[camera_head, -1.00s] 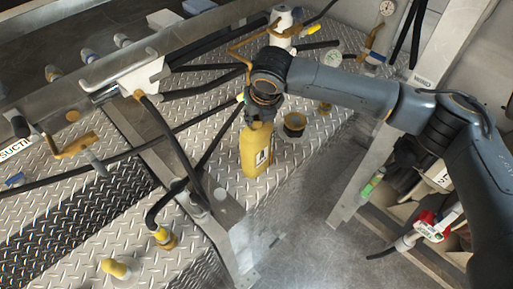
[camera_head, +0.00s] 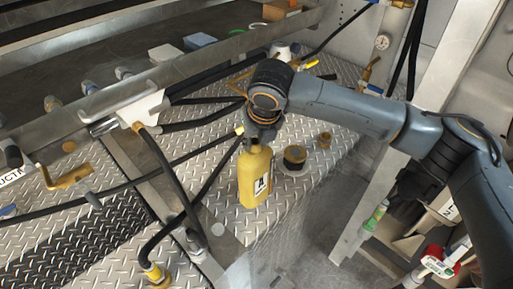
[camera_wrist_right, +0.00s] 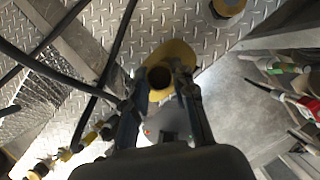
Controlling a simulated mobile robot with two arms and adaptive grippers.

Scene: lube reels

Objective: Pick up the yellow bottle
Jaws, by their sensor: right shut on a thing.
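The yellow bottle (camera_head: 255,180) is upright, with a black-and-white label, near the front edge of the diamond-plate deck in the head view. My right gripper (camera_head: 258,137) is at its top, pointing down, and is shut on its neck. In the right wrist view the yellow bottle (camera_wrist_right: 182,55) shows from above, with its dark round top between the fingers of my right gripper (camera_wrist_right: 160,85). I cannot tell whether the bottle's base touches the deck. My left gripper is in neither view.
A dark round fitting (camera_head: 294,156) stands on the deck just right of the bottle. Black hoses (camera_head: 195,145) run across the deck on the left. A metal post (camera_head: 375,190) stands at the right. A green-labelled bottle (camera_head: 375,215) is beyond it.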

